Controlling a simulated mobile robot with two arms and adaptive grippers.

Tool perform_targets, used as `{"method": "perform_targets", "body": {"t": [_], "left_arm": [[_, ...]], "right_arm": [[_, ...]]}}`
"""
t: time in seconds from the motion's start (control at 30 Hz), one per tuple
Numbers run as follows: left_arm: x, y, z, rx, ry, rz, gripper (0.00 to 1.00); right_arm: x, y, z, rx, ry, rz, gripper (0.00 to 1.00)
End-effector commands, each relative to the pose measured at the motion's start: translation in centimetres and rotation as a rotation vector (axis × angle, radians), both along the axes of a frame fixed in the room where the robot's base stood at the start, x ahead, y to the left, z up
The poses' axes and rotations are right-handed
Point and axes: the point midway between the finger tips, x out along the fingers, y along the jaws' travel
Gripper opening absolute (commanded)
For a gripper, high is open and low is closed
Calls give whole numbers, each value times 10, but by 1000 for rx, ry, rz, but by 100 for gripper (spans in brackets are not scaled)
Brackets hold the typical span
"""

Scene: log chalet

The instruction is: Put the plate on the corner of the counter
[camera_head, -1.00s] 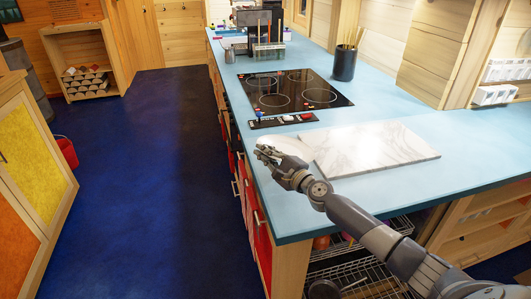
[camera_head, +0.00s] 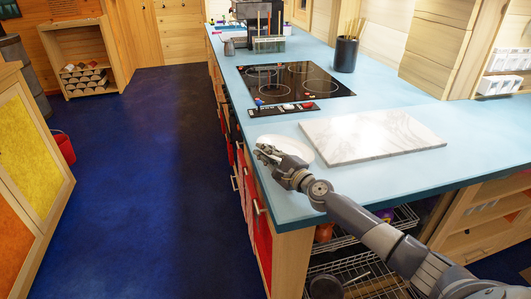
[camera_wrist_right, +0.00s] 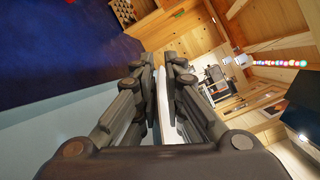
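The plate (camera_head: 297,148) is white and round, seen in the head view at the counter's left edge, beside the marble board. My right gripper (camera_head: 265,154) is at its near left rim and hides part of it. In the right wrist view my right gripper (camera_wrist_right: 165,75) has its fingers close together, with the pale plate (camera_wrist_right: 167,112) edge-on between them. The plate looks roughly level; I cannot tell whether it touches the counter. The blue counter (camera_head: 400,185) has its bare near corner below the gripper. My left gripper is not in view.
The white marble board (camera_head: 370,136) lies right of the plate. Behind are a black hob (camera_head: 295,83), a dark utensil pot (camera_head: 345,54) and a coffee machine (camera_head: 260,15). Wire baskets (camera_head: 350,270) stand under the counter. Open blue floor (camera_head: 160,190) lies to the left.

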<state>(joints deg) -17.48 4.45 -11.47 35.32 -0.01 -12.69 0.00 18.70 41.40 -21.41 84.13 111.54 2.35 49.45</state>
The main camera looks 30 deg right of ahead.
Motion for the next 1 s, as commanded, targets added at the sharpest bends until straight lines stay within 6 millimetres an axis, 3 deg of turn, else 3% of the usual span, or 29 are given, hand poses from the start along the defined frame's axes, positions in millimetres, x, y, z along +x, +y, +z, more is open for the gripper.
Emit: {"method": "perform_targets", "body": {"t": [0.07,0.5,1.0], "left_arm": [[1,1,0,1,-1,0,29],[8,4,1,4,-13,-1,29],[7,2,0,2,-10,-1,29]], "right_arm": [[0,0,1,0,-2,-1,31],[-6,-1,-2,1,3,-1,31],[-76,-13,-3,3,3,-1,31]]}}
